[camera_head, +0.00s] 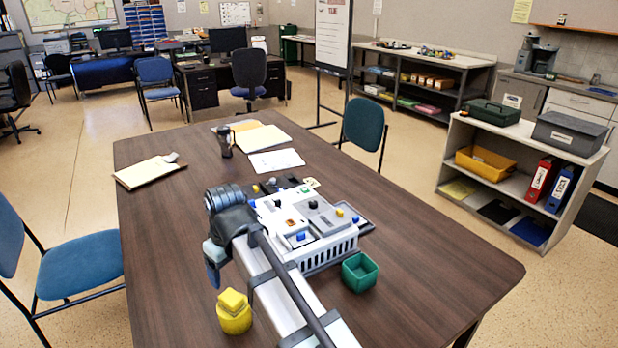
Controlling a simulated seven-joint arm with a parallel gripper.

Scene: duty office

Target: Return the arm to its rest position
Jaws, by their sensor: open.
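My arm reaches in from the bottom edge over the brown table (160,230) and bends at a dark wrist joint near the table's middle. My gripper (212,278) hangs below that joint, left of the white console, with nothing seen in it. The fingers are small and mostly seen from behind, so their gap is hard to make out. The white console with coloured knobs (325,256) stands right of the gripper, partly hidden by my arm.
A yellow container (234,318) stands below the gripper in the picture, left of my forearm. A green open box (360,271) is right of the forearm. The table's left side is clear.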

